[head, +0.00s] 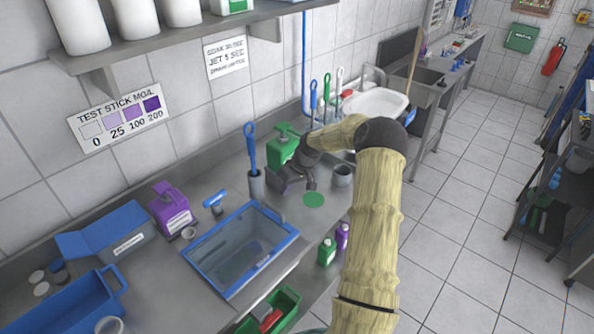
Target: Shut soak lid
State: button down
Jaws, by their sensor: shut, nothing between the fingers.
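A shallow rectangular tank with a blue rim (194,259) is at the middle front of the steel counter. Its area inside the rim looks glassy, and a dark shape shows through it. I cannot tell whether this is a clear lid lying shut or an open top. A labelled blue box (128,243) with a blue flap (82,245) folded out to its left is further left. Neither is marked legibly as the soak one. My gripper (311,184) is shut and empty, above the counter to the right of and behind the blue-rimmed tank, apart from both.
A blue brush in a grey cup (256,184), a green jug (283,150) and a grey cup (342,176) stand near my gripper. A purple jug (171,210) stands behind the tank. A green disc (314,200) lies on the counter. A shelf (180,40) overhangs the back.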

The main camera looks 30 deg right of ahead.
jog(key=b+v, duration=0.2)
jog(key=v, duration=0.8)
jog(key=shift+r, duration=0.4)
jog(key=shift+a, duration=0.1)
jog(key=s+a+g+h, duration=0.1)
jog(key=s+a, duration=0.2)
jog(key=a, duration=0.4)
jog(key=s+a+h, duration=0.1)
jog(key=s+a, duration=0.2)
jog(key=a, duration=0.4)
jog(key=s+a, duration=0.3)
jog(key=s, duration=0.3)
jog(key=s+a+m+h, duration=0.1)
jog(key=s+a, duration=0.2)
jog(key=s, duration=0.4)
jog(key=s+a, duration=0.3)
jog(key=s, duration=0.3)
jog(key=shift+s+a+r+t+h, duration=0.2)
jog(key=shift+a+r+t+h, duration=0.1)
jog(key=shift+r+h, duration=0.1)
